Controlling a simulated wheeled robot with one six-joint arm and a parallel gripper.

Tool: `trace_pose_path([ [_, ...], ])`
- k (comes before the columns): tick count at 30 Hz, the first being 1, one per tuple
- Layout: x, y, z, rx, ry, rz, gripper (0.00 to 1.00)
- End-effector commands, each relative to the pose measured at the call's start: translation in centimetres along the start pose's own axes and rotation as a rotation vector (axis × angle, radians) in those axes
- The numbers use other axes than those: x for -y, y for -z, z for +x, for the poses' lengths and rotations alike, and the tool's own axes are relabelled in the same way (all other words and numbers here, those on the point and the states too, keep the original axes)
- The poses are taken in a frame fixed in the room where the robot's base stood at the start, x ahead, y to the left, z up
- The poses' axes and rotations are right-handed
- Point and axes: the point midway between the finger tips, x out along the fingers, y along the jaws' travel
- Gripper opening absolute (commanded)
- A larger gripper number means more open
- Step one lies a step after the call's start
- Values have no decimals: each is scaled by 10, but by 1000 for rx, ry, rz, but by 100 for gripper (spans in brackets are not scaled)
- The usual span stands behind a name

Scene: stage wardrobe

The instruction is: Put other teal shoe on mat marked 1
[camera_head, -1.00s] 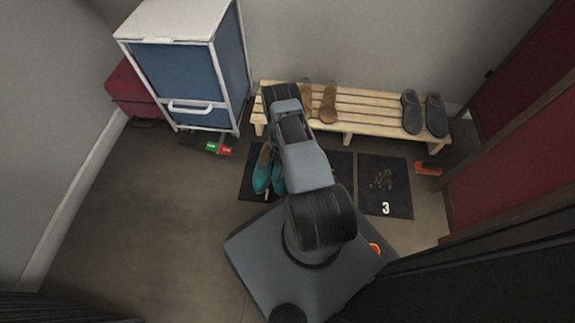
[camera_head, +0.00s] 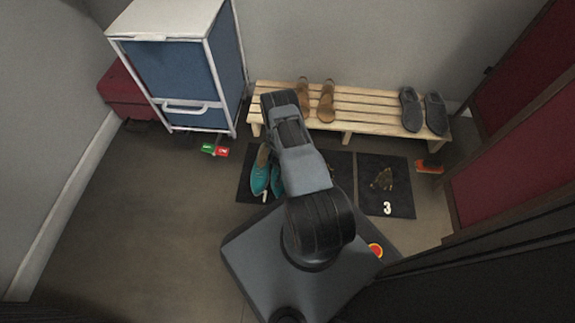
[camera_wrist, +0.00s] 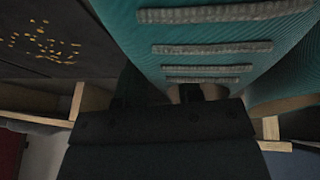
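Two teal shoes stand side by side on the left dark mat (camera_head: 245,188): the left one (camera_head: 260,180) shows clearly, the right one (camera_head: 277,182) is partly behind my arm. In the wrist view a teal shoe with grey ribbed bands (camera_wrist: 215,45) fills the upper middle, and more teal (camera_wrist: 290,90) shows at the right edge. My gripper (camera_wrist: 178,95) is right against or just in front of the banded shoe. Its fingers are dark, and whether they are closed on it cannot be made out. My arm hides the gripper in the head view.
The mat marked 3 (camera_head: 400,200) lies at right with a gold-brown item (camera_head: 382,180). A slatted bench (camera_head: 360,105) behind holds brown sandals (camera_head: 326,101) and dark grey shoes (camera_head: 411,108). A blue cabinet (camera_head: 180,75) stands at left. An orange-and-dark item (camera_head: 430,166) lies near the red panels.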

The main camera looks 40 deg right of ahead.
Motion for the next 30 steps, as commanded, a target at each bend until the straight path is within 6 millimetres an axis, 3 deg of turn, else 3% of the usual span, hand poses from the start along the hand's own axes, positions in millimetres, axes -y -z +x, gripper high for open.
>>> trace_pose_path([
  [11,2,0,-6,2,4,-6,42],
  [24,0,2,-87,1,2,-3,42],
  [30,0,2,-112,1,2,-2,42],
])
